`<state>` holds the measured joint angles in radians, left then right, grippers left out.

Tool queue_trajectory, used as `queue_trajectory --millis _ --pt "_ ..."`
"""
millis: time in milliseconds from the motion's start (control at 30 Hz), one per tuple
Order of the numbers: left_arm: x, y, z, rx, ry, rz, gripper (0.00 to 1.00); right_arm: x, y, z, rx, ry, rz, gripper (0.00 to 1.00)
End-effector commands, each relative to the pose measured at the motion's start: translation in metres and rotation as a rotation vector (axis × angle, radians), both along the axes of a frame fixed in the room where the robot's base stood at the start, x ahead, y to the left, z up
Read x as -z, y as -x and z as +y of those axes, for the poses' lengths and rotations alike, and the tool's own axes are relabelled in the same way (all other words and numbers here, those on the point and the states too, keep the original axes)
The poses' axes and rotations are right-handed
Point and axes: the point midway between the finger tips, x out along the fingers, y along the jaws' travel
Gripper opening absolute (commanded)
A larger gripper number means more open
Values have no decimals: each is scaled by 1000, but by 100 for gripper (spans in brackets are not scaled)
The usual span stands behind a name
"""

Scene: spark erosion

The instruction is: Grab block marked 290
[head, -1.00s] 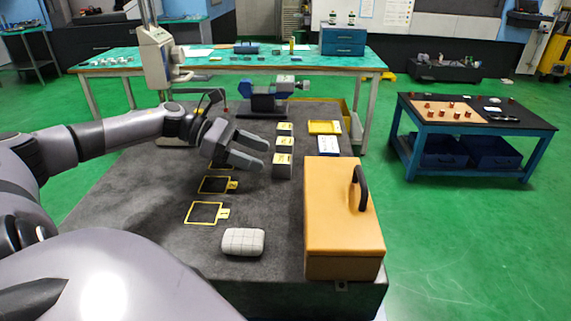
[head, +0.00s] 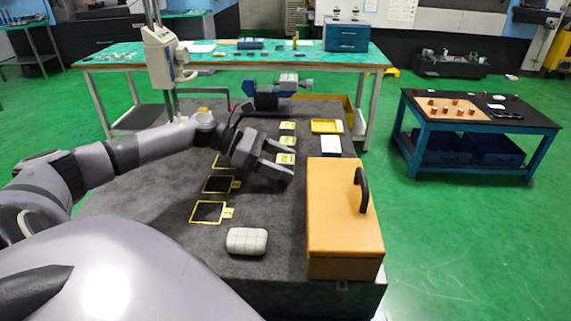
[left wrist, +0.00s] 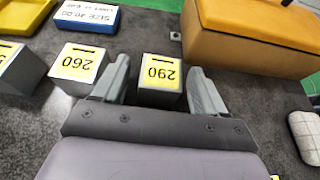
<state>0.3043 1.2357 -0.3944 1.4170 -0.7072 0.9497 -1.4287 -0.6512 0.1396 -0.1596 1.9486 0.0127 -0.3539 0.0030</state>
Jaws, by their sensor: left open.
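The block marked 290 (left wrist: 160,76) is a grey block with a yellow label on top. In the left wrist view it stands between the two fingers of my left gripper (left wrist: 160,88), with a small gap on each side. In the head view my left gripper (head: 283,163) is over the near end of the block row and mostly hides this block. The block marked 260 (left wrist: 78,64) stands just left of the fingers in the wrist view. My right gripper is not in view.
An orange box (head: 338,205) with a black handle stands close at the right. A white padded block (head: 247,241) lies in front. Yellow square outlines (head: 209,212) mark the mat to the left. A yellow tray (head: 326,126) and a blue-white sign block (head: 331,145) are behind.

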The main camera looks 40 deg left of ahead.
Motion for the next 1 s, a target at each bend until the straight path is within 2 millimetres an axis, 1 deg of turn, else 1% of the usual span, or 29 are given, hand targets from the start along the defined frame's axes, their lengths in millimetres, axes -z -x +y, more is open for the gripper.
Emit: queue_trajectory --millis 67,100,167,200,267,300,567,733,867,967,1000 --pt "0 0 0 0 0 0 72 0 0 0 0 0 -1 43" --pt "0 0 0 0 0 0 66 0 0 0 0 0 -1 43" --pt "0 0 0 0 0 0 46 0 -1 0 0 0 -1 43" --pt "0 0 0 0 0 0 33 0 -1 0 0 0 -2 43" --pt "0 0 0 0 0 0 14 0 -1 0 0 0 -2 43" --pt "0 0 0 0 0 0 11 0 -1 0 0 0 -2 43" --pt "-2 0 0 -1 0 -2 11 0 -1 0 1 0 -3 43" --pt "-11 0 1 1 -1 -4 11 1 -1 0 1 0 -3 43" --pt "-29 0 1 0 -2 -6 11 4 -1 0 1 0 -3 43" --pt "-51 0 1 0 -4 -8 11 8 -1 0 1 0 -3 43" --pt "-62 0 1 0 -4 -10 11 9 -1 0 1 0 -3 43"
